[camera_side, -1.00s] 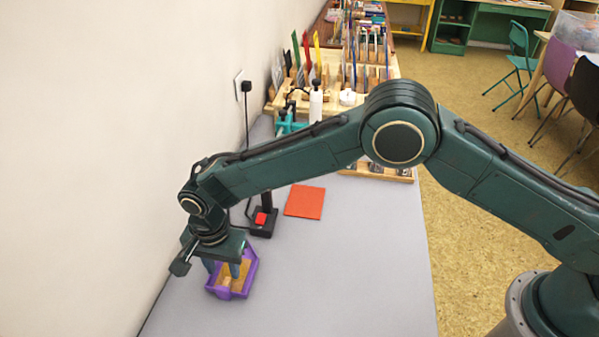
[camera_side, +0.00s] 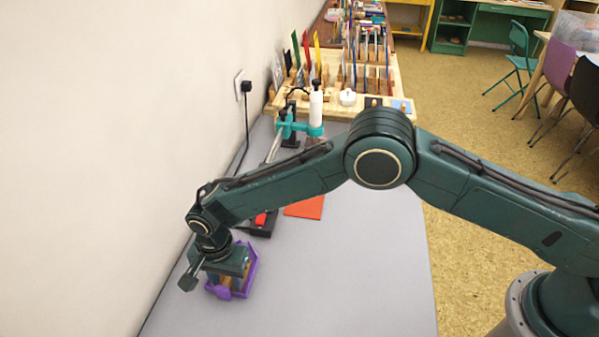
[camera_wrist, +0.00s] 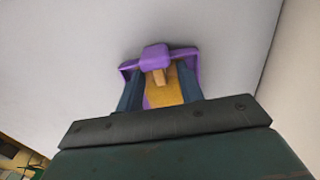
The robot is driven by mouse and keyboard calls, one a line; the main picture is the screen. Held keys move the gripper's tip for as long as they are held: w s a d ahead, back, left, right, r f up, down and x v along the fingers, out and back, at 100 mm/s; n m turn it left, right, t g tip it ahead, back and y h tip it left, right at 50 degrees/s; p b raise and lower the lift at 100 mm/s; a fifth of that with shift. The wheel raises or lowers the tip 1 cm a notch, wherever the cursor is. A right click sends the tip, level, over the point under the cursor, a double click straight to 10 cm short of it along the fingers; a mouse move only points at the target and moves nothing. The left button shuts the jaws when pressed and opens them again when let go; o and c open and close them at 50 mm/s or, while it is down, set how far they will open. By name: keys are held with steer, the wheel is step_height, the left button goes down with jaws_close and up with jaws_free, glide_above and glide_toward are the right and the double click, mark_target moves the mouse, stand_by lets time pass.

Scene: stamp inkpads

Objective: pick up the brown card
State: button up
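A purple tray (camera_side: 245,288) sits on the grey table near the wall. It also shows in the wrist view (camera_wrist: 156,56). A flat tan-brown piece (camera_wrist: 165,92) lies inside it, with a small light wooden piece (camera_wrist: 160,77) at its far end. I cannot tell whether the tan-brown piece is the brown card. My gripper (camera_wrist: 157,76) points down into the tray. Its two dark fingers are apart, one on each side of the tan-brown piece, with a gap visible at the left finger. In the side view my gripper (camera_side: 225,284) hides much of the tray's inside.
An orange-red square card (camera_side: 305,208) lies flat behind my arm, partly covered by it. A black stand with a red part (camera_side: 261,219) is beside it. A wooden rack (camera_side: 375,80) with several tools and a teal clamp (camera_side: 297,127) stand farther back. The front-right table is clear.

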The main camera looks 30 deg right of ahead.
jaws_close()
steer(key=shift+r, duration=0.15)
step_height(320, 180, up, 20)
stand_by(0.9)
steer(key=shift+f, duration=0.2)
stand_by(0.4)
steer(key=m, duration=0.8)
glide_toward(226, 280)
steer(key=w+a+r, duration=0.2)
steer(key=a+r, duration=0.2)
steer(key=shift+w+a+f+m, duration=0.15)
steer(key=shift+a+f+m, duration=0.1)
steer(key=shift+f, duration=0.25)
steer(key=shift+w+a+f+m, duration=0.1)
steer(key=shift+a+f+m, duration=0.15)
steer(key=shift+f, duration=0.2)
